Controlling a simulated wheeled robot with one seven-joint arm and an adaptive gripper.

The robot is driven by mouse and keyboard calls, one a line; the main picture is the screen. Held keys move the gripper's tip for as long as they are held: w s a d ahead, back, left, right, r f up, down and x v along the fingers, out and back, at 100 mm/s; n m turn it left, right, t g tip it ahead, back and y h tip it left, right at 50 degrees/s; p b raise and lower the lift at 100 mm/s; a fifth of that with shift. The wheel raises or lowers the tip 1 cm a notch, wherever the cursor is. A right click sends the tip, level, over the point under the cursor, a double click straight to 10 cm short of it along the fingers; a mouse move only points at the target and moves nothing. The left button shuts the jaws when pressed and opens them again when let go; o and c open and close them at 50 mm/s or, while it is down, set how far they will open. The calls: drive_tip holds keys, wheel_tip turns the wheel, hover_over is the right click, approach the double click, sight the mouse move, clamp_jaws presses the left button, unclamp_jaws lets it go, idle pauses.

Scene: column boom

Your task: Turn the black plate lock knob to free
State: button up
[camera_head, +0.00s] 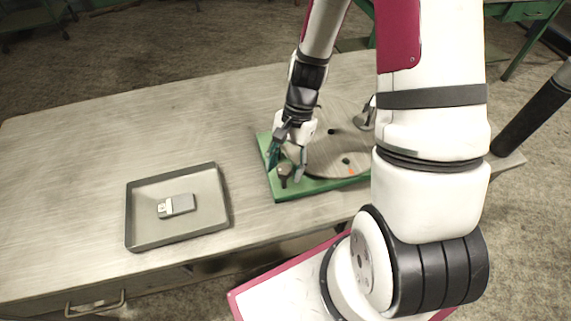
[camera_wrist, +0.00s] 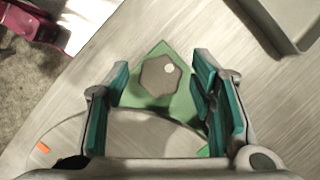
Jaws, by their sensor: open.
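The lock knob (camera_wrist: 161,76) shows in the wrist view as a dark grey-brown lobed knob with a pale dot near its upper right. It sits on a corner of the green base (camera_wrist: 184,104). In the head view the knob (camera_head: 284,171) is small and dark at the front left of the green base (camera_head: 294,190). My gripper (camera_wrist: 160,95) is open, with its teal-padded fingers left and right of the knob and apart from it. In the head view my gripper (camera_head: 286,163) is just above the knob. The round metal plate (camera_head: 335,150) lies on the base, partly hidden by my arm.
A grey tray (camera_head: 131,213) with a small silver and white device (camera_head: 177,206) in it stands on the table to the left. The plate bears small dark and orange marks (camera_head: 351,174). The table (camera_head: 90,150) is clear behind the tray.

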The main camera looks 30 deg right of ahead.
drive_tip(key=c, duration=1.1)
drive_tip(key=shift+c, duration=0.2)
drive_tip(key=n+g+h, duration=0.1)
drive_tip(key=n, duration=0.3)
drive_tip(key=shift+w+a+n, duration=0.1)
drive_tip(key=shift+n, duration=0.3)
drive_tip(key=n+g+h, duration=0.1)
drive_tip(key=n+h, duration=0.1)
drive_tip(key=n, duration=0.2)
drive_tip(key=shift+a+n, duration=0.1)
drive_tip(key=shift+n, duration=0.2)
drive_tip(key=n+h, duration=0.1)
drive_tip(key=n, duration=0.3)
drive_tip(key=shift+h, duration=0.3)
drive_tip(key=shift+a+n+t+h+p, duration=0.1)
drive_tip(key=shift+n+t+h+p, duration=0.2)
drive_tip(key=shift+n, duration=0.85)
drive_tip(key=shift+a+n+t+h+p, duration=0.15)
drive_tip(key=shift+n+h, duration=0.25)
drive_tip(key=shift+n, duration=0.75)
drive_tip(key=shift+d, duration=0.1)
